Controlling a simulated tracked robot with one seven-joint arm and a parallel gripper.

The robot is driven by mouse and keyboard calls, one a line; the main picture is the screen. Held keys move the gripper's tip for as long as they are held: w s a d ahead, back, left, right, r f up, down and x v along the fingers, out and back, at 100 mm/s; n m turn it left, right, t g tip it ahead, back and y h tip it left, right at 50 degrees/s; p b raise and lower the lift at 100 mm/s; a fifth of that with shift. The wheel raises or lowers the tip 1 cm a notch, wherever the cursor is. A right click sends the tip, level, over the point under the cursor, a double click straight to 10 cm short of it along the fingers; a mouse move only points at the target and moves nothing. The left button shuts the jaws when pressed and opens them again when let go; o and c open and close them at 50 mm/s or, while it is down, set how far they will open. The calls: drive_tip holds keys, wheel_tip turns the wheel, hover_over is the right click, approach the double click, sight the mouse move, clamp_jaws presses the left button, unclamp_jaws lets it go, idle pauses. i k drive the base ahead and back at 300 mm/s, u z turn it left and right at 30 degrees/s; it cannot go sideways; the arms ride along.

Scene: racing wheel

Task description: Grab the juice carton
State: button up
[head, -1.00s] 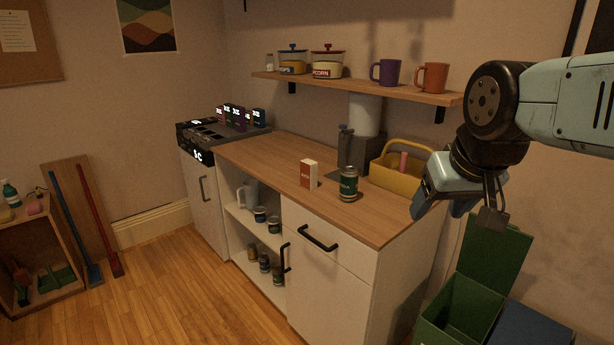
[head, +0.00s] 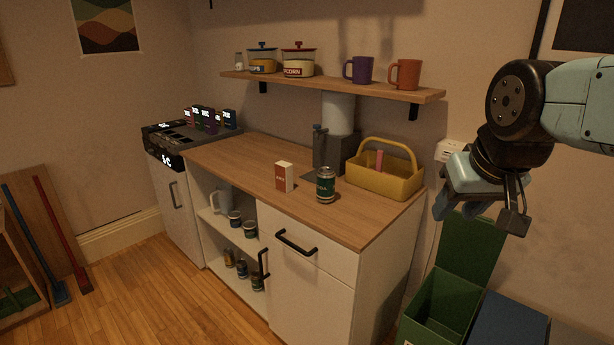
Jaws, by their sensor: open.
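The juice carton (head: 284,177) is a small red and white box. It stands upright on the wooden counter (head: 235,160), near the front edge and just left of a dark green can (head: 326,184). My gripper (head: 474,218) hangs at the right of the head view, in the air beyond the counter's right end. It is open, with nothing seen between its fingers, and well apart from the carton.
A yellow caddy (head: 384,179) and a dark machine (head: 333,150) stand behind the can. A shelf (head: 330,86) with mugs and jars hangs above. Green (head: 440,300) and blue (head: 508,325) bins stand below my gripper. The counter left of the carton is clear.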

sight(284, 171)
drive_tip(key=u, duration=0.2)
drive_tip(key=i, duration=0.15)
drive_tip(key=z, duration=2.7)
drive_tip(key=k, duration=1.15)
drive_tip(key=u, duration=2)
drive_tip(key=i, duration=0.35)
drive_tip(key=u, duration=0.25)
